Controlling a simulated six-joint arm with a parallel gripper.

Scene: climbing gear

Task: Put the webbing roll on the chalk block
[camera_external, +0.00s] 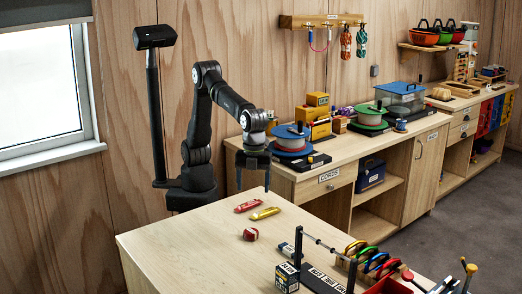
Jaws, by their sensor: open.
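A small red roll with a pale side, which looks like the webbing roll (250,234), lies on the near wooden table (180,245). A small dark box with a pale label (287,278) stands at the table's front edge, and a smaller dark and white block (287,249) lies just behind it. I cannot read the labels clearly, so I cannot tell which is the chalk block. My gripper (253,184) is open and empty, pointing down above the table's far edge, behind and above the roll.
A red tool (247,205) and a yellow tool (265,213) lie between my gripper and the roll. A black rack (322,272) with a raised bar and several coloured pieces (375,262) fills the right front. The table's left side is clear.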

